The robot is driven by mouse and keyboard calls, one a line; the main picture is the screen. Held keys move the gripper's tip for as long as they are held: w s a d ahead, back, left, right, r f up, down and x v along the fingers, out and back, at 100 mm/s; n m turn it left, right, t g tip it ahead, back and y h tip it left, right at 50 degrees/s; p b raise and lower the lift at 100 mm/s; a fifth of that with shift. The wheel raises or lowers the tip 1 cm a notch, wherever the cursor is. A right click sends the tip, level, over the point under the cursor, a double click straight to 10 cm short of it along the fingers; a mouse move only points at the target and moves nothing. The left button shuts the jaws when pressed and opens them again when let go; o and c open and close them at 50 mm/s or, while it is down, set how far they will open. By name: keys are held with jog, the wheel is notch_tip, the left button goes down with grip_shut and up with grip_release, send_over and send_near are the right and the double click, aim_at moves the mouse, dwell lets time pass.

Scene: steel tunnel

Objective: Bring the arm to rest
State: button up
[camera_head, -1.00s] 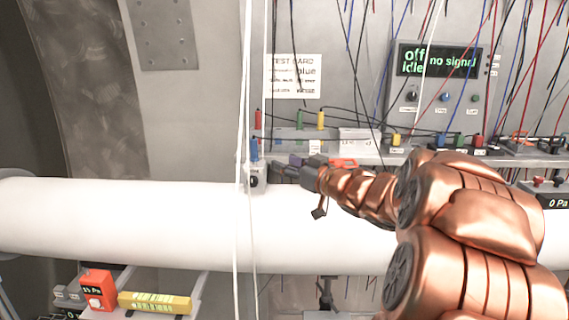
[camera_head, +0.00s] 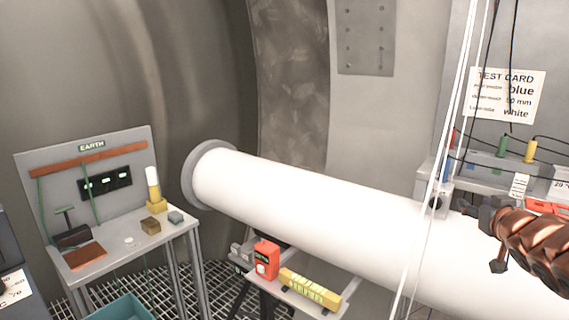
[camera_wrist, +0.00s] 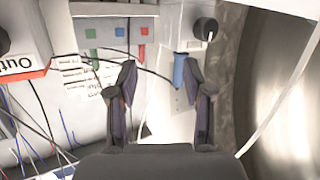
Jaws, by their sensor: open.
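My copper-coloured arm (camera_head: 540,245) enters at the right edge of the head view, in front of the white pipe. My gripper (camera_head: 484,216) is dark and small at its end, close to the grey box by the pipe's right part. In the wrist view my gripper (camera_wrist: 160,100) shows two dark fingers spread apart with nothing held between them. A blue plug (camera_wrist: 179,70) hangs beyond the right finger, and I cannot tell how near it is. Most of my arm is outside the head view.
A thick white pipe (camera_head: 300,215) crosses the middle. White cords (camera_head: 440,150) hang before the wall by the test card (camera_head: 506,95). An earth-panel table (camera_head: 75,262) stands at left. A low shelf (camera_head: 300,300) holds a red gauge (camera_head: 266,260) and a yellow level (camera_head: 310,290).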

jog(key=s+a+f+m+g, duration=0.1)
jog(key=s+a+f+g, duration=0.9)
jog(key=s+a+f, duration=0.4)
jog(key=s+a+f+n+g+y, duration=0.1)
jog(key=s+a+f+g, duration=0.2)
jog(key=s+a, duration=0.4)
jog(key=s+a+f+n+g+y, duration=0.1)
jog(key=s+a+g, duration=0.3)
jog(key=s, duration=0.9)
jog(key=a+f+y, duration=0.1)
jog(key=a, duration=0.2)
jog(key=shift+s+a+f+n+y, duration=0.3)
jog(key=shift+s+a+f, duration=0.05)
jog(key=shift+s+f, duration=0.05)
jog(key=shift+c, duration=0.9)
jog(key=shift+a, duration=0.1)
